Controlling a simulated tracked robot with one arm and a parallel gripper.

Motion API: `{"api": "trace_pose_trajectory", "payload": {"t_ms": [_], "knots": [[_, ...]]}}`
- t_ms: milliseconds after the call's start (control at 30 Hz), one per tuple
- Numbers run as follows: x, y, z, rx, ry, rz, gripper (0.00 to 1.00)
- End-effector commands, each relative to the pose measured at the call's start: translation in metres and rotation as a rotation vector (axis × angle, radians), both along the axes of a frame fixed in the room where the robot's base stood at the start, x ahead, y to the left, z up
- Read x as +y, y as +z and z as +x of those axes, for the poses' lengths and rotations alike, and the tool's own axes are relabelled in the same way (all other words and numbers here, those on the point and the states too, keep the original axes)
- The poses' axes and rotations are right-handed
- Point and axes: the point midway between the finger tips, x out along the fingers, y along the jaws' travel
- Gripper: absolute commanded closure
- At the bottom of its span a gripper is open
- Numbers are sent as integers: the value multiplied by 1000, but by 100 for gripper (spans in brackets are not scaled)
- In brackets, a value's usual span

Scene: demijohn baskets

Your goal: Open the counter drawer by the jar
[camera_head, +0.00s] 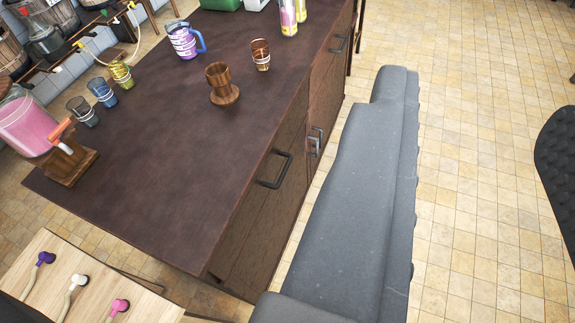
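The dark wooden counter (150,160) runs from the lower left to the top middle. Its right side has wooden fronts with dark bar handles. The nearer front (262,205) has a handle (275,169) near its top edge and looks closed. A jar of pink liquid (30,122) with an orange tap sits on a wooden stand at the counter's left end. My gripper's fingers are not in view.
On the counter stand several small glasses (102,92), a purple-and-white mug (184,42), a wooden goblet (221,83) and an amber glass (260,55). A long grey body, likely my arm, lies right of the counter. Tiled floor (470,140) is open further right.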

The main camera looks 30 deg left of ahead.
Motion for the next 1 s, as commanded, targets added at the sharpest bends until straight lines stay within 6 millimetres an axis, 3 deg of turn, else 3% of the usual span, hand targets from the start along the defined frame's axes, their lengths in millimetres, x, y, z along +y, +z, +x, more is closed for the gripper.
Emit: {"api": "trace_pose_trajectory", "payload": {"t_ms": [233,367,467,667,833,1000], "knots": [[-1,-1,3,-1,-3,3,65],[-5,-12,28,-10,-26,28,65],[-12,-30,64,-26,-55,66,65],[-21,-84,150,-78,-96,168,65],[-20,-138,213,-122,-84,266,65],[-11,-206,266,-141,-38,379,65]]}}
